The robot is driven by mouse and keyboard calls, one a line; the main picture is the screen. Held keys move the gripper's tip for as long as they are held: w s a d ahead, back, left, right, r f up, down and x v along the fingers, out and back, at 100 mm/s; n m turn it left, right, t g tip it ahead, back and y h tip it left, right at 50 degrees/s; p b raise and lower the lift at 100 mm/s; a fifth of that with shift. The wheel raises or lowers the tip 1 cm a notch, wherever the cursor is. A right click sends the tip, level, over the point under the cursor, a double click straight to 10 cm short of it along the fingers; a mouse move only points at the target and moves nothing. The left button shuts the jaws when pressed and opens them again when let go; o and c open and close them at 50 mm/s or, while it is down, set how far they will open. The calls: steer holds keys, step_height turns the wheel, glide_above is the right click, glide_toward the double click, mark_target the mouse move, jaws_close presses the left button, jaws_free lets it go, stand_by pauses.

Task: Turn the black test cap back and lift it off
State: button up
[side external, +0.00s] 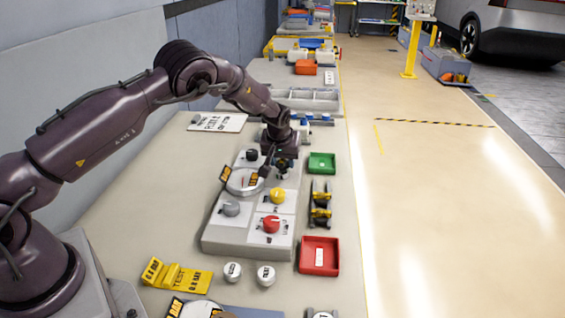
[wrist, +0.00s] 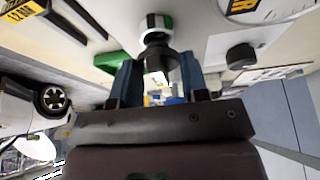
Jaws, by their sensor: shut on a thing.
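My gripper (side external: 283,170) is over the far right part of the grey fixture block (side external: 222,240). In the wrist view its two blue fingers (wrist: 158,72) are shut on a dark part, the black test cap (wrist: 158,50). Just beyond the cap is a white round fitting with green and black marks (wrist: 157,22). The cap's lower end is close to this fitting; I cannot tell whether they touch. In the side view the gripper largely hides the cap and the fitting.
On the block are a black knob (side external: 252,155), a dial gauge (side external: 243,182), and grey (side external: 231,208), yellow (side external: 277,195) and red (side external: 271,224) caps. A green tray (side external: 322,163) and a red tray (side external: 318,255) stand right. Two white caps (side external: 265,275) stand in front.

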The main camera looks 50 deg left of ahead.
steer(key=shift+r, duration=1.55)
